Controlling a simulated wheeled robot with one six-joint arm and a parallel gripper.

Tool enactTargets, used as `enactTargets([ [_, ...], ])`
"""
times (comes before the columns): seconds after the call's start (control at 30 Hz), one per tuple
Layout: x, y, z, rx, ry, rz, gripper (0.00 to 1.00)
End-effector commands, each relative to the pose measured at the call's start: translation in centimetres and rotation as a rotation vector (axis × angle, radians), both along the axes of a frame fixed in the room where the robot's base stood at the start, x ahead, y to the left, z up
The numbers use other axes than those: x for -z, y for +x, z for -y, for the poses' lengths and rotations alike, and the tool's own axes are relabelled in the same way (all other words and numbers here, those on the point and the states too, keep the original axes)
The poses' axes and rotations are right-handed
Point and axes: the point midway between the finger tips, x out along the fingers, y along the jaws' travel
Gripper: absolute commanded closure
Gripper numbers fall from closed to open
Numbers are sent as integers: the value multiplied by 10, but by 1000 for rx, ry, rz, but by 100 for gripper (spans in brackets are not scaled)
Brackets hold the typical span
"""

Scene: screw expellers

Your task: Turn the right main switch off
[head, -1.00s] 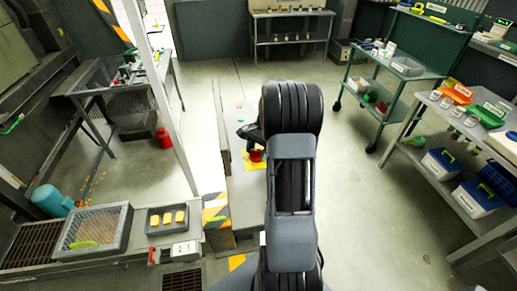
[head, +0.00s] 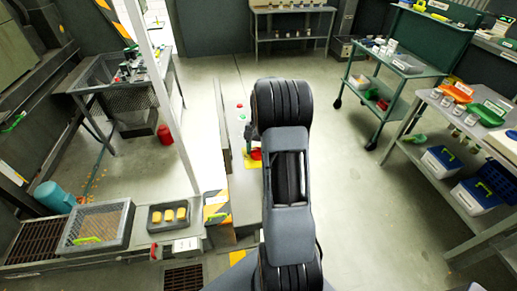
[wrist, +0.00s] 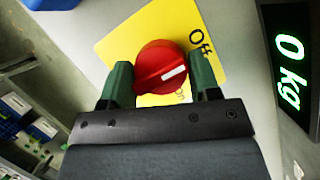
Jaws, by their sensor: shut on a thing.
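The main switch is a red round knob (wrist: 160,66) with a white mark, on a yellow plate (wrist: 130,40). In the wrist view the white mark points right and slightly up, between the word "Off" at the upper right and a partly hidden word below it. My gripper (wrist: 163,78) has its two green fingers on either side of the knob and is shut on it. In the head view the knob (head: 255,153) shows beside my arm, which hides most of the gripper and part of the plate.
A dark display reading "0 kg" (wrist: 290,70) stands right of the switch in the wrist view. In the head view, a green button and a red button (head: 241,116) lie beyond the switch. A tray with yellow pieces (head: 168,215) is at the left.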

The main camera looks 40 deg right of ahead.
Motion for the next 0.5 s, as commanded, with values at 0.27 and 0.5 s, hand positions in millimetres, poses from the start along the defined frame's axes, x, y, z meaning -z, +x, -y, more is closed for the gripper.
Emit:
enactTargets([
  [0.27, 1, -1, -1, -7, 2, -4, 67],
  [0.5, 1, -1, 0, -6, 2, -3, 31],
])
